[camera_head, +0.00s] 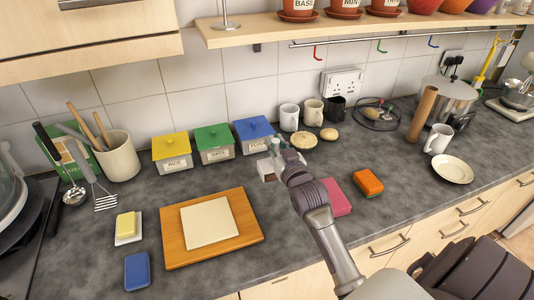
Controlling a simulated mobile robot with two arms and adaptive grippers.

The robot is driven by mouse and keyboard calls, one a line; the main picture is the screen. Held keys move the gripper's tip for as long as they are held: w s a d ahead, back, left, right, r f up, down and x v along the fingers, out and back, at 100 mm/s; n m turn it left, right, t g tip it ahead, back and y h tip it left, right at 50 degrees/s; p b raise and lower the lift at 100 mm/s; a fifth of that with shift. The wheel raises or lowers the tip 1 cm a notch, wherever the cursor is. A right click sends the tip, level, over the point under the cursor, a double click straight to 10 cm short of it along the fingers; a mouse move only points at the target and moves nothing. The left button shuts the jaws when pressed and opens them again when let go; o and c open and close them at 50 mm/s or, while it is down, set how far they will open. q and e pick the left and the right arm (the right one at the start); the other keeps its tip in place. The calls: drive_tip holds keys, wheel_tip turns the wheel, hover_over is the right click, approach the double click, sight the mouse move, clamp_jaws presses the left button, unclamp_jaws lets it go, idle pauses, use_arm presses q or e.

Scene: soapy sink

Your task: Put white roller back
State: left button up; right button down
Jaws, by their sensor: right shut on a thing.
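My right gripper (270,155) reaches in from the lower right and is over the counter, in front of the blue-lidded box (253,137). It is shut on a small pale thing, mostly hidden by the fingers. I cannot tell whether this is the white roller. No white roller shows clearly elsewhere. A brown upright cylinder (422,115) stands at the right, in front of the metal pot. My left gripper is not in view.
A wooden board (253,232) with a white sheet lies front left. Pink (336,198) and orange-red (368,183) blocks lie right of my gripper. Mugs (289,117) stand at the back. A white plate (452,169) lies right. The counter between blocks and plate is clear.

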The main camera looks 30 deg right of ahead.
sight(267, 159)
drive_tip(key=w+f, duration=0.2)
drive_tip(key=w, duration=0.1)
drive_tip(key=shift+w+a, duration=0.1)
drive_tip(key=shift+a, duration=0.25)
wheel_tip(267, 159, down, 3)
drive_tip(key=shift+f+p, duration=0.1)
drive_tip(key=shift+p, duration=0.5)
drive_tip(key=shift+f, duration=0.7)
drive_tip(key=shift+s+a+f+b, duration=0.1)
drive_tip(key=shift+s+f+b, duration=0.2)
drive_tip(key=shift+b, duration=0.1)
drive_tip(key=c, duration=1.3)
unclamp_jaws()
drive_tip(key=shift+f, duration=0.15)
drive_tip(key=o, duration=0.3)
drive_tip(key=shift+w, duration=0.25)
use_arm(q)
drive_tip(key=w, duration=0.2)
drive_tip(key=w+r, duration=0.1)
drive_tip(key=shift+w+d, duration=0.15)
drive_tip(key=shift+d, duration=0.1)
